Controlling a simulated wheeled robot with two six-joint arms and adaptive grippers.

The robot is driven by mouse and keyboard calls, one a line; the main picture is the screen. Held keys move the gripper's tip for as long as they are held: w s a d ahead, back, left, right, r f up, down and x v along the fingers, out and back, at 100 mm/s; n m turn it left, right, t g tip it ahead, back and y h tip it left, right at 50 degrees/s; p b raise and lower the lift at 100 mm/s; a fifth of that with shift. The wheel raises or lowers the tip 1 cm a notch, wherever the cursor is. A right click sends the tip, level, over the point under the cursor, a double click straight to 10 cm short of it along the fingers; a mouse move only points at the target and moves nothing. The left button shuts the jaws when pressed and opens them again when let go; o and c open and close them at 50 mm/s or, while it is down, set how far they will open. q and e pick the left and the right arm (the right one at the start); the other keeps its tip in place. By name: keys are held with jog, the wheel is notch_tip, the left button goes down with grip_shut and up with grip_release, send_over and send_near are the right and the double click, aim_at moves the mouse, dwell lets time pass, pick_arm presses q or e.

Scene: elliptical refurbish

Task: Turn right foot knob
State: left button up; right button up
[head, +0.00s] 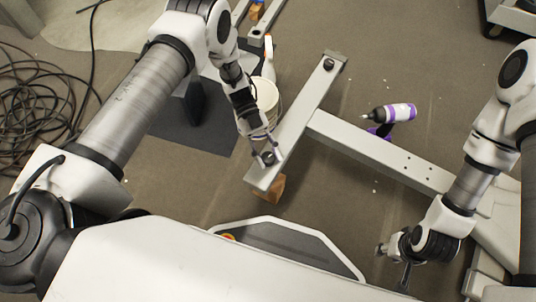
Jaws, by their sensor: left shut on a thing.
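A white T-shaped frame has a foot bar (300,117) running from upper right to lower left on the floor. A dark foot knob (329,65) sits at its far end. At its near end, my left gripper (266,158) is shut on another dark foot knob, mostly hidden between the fingers. My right gripper (393,265) hangs at the lower right, away from the foot bar, with its fingers apart and nothing seen between them.
A purple and white power tool (393,113) stands beside the frame's long beam (380,155). A wooden block (268,187) lies under the bar's near end. A white bucket (263,98) stands behind my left gripper. Black cables (40,110) lie coiled at the left.

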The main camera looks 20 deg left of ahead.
pick_arm(q)
jog(key=shift+s, duration=0.1)
jog(key=o, duration=1.2)
jog(key=shift+c, duration=0.2)
jog(key=v, duration=1.2)
jog(key=shift+f, duration=0.15)
